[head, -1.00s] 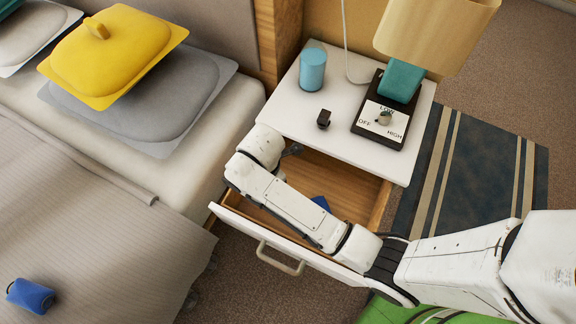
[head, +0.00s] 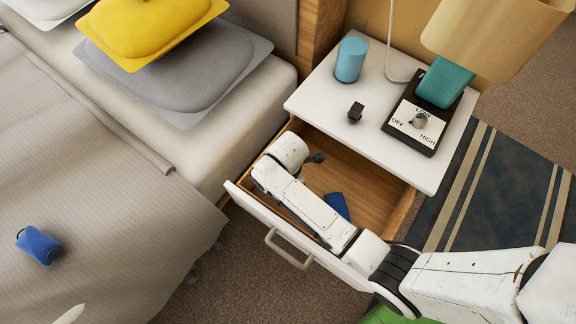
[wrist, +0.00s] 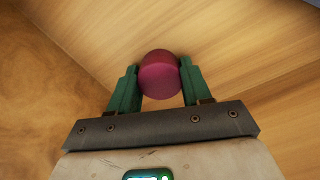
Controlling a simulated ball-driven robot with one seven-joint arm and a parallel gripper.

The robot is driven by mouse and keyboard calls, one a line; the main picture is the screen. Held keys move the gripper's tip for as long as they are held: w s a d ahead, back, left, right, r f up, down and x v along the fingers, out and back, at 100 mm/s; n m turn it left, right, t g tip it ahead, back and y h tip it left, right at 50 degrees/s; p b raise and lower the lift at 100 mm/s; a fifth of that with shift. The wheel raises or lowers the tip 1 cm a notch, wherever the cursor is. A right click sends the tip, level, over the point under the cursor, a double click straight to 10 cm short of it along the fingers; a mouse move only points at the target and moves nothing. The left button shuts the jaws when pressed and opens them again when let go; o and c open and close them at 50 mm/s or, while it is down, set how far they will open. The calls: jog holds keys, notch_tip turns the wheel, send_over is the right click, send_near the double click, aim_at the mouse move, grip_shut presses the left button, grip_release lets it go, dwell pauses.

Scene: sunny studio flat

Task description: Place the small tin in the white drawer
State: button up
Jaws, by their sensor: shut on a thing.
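The small tin (wrist: 158,75) is a dark maroon, rounded piece in the wrist view. My gripper (wrist: 157,84) is shut on it, with a green finger on each side. Wood surfaces fill the view behind the tin. The white drawer (head: 250,211) is pulled open in the head view, with a white front and a wooden inside. My white arm reaches over its front and its end is at the drawer's opening. The tin and my fingertips are hidden in the head view. I cannot tell whether the tin touches the drawer floor.
A blue item (head: 337,205) lies in the drawer. The white nightstand (head: 310,98) above carries a teal cylinder (head: 351,60), a small dark item (head: 355,112) and a lamp (head: 447,82). The bed at left holds cushions and a blue item (head: 39,246).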

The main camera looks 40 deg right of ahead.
jog(key=o, duration=1.1)
jog(key=shift+f, duration=0.1)
jog(key=shift+c, duration=0.2)
notch_tip(320, 180, up, 12)
jog(key=p, duration=0.3)
jog(key=shift+s, duration=0.1)
jog(key=s+d+r+m, duration=0.3)
jog(key=s+d+m, duration=0.1)
jog(key=s+m, duration=0.4)
jog(key=s+d+r+m+t, duration=0.1)
jog(key=s+d+r+m, duration=0.2)
jog(key=s+m, duration=0.5)
jog(key=shift+s+d+r+m, duration=0.2)
jog(key=shift+s+d+m, duration=0.2)
jog(key=shift+d+m, duration=0.3)
